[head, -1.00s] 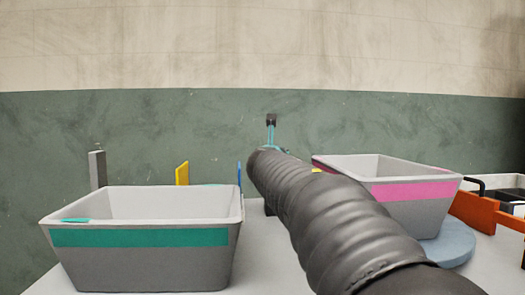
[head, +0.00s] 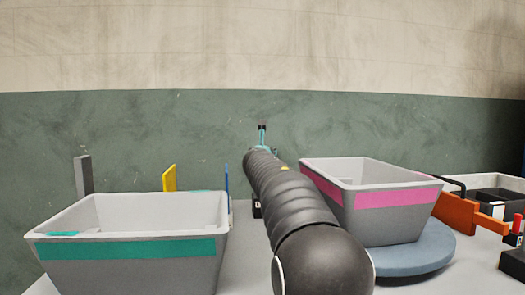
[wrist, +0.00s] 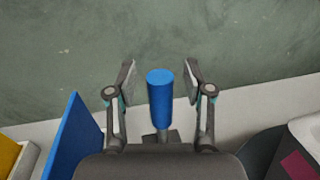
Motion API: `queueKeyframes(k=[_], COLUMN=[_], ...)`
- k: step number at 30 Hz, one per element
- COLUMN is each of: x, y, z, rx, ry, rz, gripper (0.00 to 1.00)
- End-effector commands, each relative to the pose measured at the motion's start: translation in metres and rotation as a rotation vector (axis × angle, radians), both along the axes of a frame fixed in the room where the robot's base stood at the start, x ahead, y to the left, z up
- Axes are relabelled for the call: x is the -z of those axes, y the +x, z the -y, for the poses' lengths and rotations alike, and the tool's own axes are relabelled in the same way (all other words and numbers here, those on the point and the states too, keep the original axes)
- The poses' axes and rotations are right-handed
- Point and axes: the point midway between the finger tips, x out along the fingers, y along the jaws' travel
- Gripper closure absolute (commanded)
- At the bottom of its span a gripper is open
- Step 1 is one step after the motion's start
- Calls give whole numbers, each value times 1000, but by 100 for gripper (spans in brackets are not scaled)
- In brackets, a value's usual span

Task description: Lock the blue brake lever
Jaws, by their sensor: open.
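The blue brake lever (wrist: 160,100) shows in the wrist view as an upright blue cylindrical grip on a thin grey shaft above a dark base. My gripper (wrist: 160,72) is open, with one finger on each side of the blue grip. Visible gaps separate both fingers from it. In the head view my gripper (head: 262,128) is a small dark and teal shape at the arm's far end. My arm hides the lever's grip there.
A blue panel (wrist: 76,140) stands left of the lever. A grey bin with a teal band (head: 130,248) is at front left. A pink-banded bin (head: 398,198) sits on a round blue-grey platform (head: 410,258) at right. An orange panel (head: 455,213) is beyond it.

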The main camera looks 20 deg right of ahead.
Motion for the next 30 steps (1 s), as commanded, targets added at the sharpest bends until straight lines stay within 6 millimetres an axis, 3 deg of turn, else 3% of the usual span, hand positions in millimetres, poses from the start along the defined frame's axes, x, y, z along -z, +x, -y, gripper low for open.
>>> queueKeyframes(k=[9, 15, 30], x=[0, 0, 5], y=[1, 1, -2], z=[1, 1, 2], rx=[0, 0, 3], ry=[0, 1, -7], rz=[0, 0, 27], gripper=[51, 100, 100])
